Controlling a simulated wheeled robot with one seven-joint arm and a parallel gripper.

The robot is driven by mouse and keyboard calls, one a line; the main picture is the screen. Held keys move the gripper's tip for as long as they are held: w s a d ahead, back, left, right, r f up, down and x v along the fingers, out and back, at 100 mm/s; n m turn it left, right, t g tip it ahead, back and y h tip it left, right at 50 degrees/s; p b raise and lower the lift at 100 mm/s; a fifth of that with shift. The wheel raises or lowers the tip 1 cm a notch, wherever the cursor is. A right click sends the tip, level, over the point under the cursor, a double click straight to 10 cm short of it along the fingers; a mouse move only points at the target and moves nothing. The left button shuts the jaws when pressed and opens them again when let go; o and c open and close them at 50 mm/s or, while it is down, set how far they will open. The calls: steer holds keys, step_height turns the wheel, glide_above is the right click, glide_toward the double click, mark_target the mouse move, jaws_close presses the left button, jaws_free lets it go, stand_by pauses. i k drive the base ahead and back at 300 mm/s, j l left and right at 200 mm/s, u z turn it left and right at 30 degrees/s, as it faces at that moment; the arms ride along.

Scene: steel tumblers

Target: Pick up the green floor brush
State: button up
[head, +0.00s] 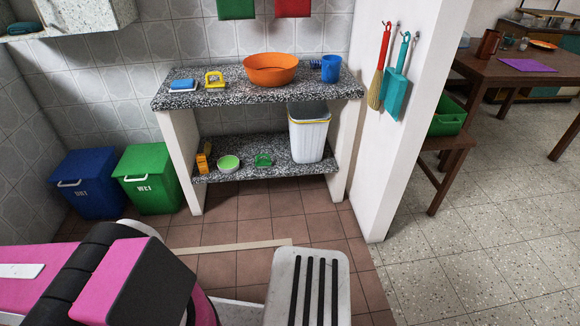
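The green floor brush (263,159) appears to be the small green item with a raised handle lying on the lower shelf (285,174) of the speckled stone stand. It sits between a pale green bowl (229,163) and a white bin (309,132), apart from both. Its bristles cannot be made out at this size. Pink and black links of my arm fill the lower left, well in front of the stand. My gripper is not in view.
The stand's top (330,91) hangs over the brush, with side walls left and right. A yellow-orange item (204,158) stands left of the bowl.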

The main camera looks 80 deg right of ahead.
mark_target(259, 163)
steer(key=k+j+z, duration=0.1)
steer(key=z, duration=2.95)
